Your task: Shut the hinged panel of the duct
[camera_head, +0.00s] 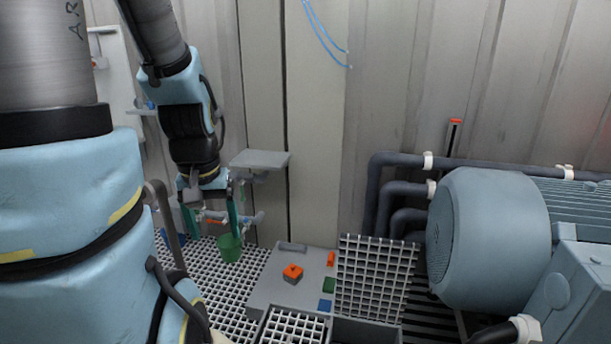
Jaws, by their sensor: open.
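A grey grid panel (375,278) stands raised at a steep angle, right of centre near the bottom. I take it for the hinged panel of the duct. Below it is a dark grey box-like edge (365,331), likely the duct, cut off by the bottom of the view. The hinge cannot be made out. My gripper (213,228) hangs pointing down, well left of the panel and apart from it. Its two teal fingers are spread open, with no object clearly held between them.
A green bucket (229,248) stands by my fingertips. A grey platform (287,277) bears an orange knobbed block (292,273) and small coloured blocks. A small shelf (260,159) juts from the wall. Pipes (385,190) and a large blue-grey motor (490,232) fill the right.

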